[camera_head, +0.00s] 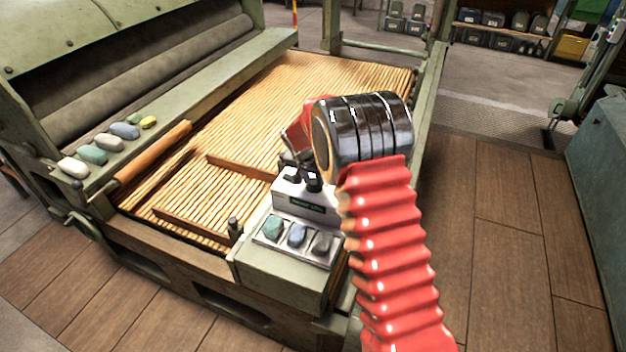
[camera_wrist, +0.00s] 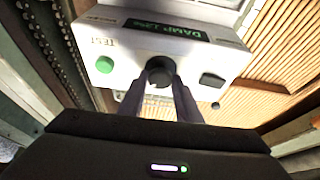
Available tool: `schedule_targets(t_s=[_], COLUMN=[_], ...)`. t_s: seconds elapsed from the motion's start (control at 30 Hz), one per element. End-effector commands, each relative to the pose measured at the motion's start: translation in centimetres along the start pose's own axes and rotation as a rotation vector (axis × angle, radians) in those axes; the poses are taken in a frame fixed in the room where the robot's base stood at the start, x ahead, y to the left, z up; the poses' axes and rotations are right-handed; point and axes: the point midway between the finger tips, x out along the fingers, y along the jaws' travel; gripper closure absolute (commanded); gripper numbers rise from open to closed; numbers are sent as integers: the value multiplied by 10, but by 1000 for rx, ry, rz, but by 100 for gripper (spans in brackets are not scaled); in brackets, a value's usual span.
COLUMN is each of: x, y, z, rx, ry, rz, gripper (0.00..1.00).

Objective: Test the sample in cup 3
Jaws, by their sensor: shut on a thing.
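A pale test box (camera_head: 305,208) with a dark green-lettered display stands on the corner of the machine. In the wrist view its face has a green button (camera_wrist: 104,64) beside the word TEST, a round black knob (camera_wrist: 159,69) in the middle and a dark switch (camera_wrist: 212,79). My gripper (camera_wrist: 160,86) is shut on the black knob, one finger on each side. The knob's setting is hidden. I cannot read any cup numbers.
The box sits beside a slatted wooden bed (camera_head: 320,85) with raised wooden bars (camera_head: 240,167). Several coloured lumps (camera_head: 109,142) lie on the green ledge at left. A grey cabinet (camera_head: 600,170) stands at right. The plank floor (camera_head: 500,220) between is clear.

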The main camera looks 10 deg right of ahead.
Motion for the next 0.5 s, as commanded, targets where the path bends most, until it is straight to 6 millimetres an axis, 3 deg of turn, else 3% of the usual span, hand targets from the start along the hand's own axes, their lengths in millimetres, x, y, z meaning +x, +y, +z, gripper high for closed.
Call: schedule_targets(t_s=[0.5], x=[0], y=[-2], z=[0], rx=[27], ry=[1], rz=[9], gripper=[92])
